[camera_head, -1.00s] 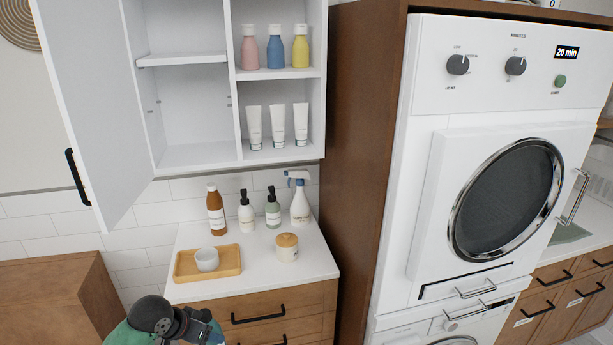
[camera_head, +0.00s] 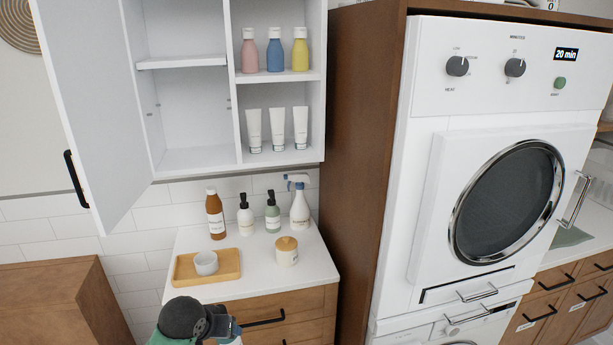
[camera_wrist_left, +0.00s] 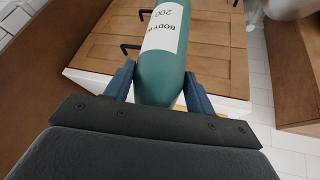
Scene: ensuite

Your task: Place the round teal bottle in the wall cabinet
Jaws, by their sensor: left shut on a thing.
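The round teal bottle (camera_wrist_left: 163,72) with a white label is between the fingers of my left gripper (camera_wrist_left: 160,88) in the left wrist view. The gripper is shut on it. In the head view my left gripper (camera_head: 222,333) is at the bottom edge, in front of the wooden drawers, and the bottle is mostly hidden or out of frame. The white wall cabinet (camera_head: 232,120) has its left door (camera_head: 100,90) swung open. Its left two compartments are empty. Its right side holds pink, blue and yellow bottles above and white tubes below. My right gripper is not in view.
Below the cabinet, a white counter (camera_head: 255,262) holds a brown bottle (camera_head: 215,215), two pump bottles, a spray bottle (camera_head: 299,208), a lidded jar (camera_head: 287,251) and a wooden tray (camera_head: 188,277) with a cup. A tall wooden panel (camera_head: 355,130) and white dryer stand to the right.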

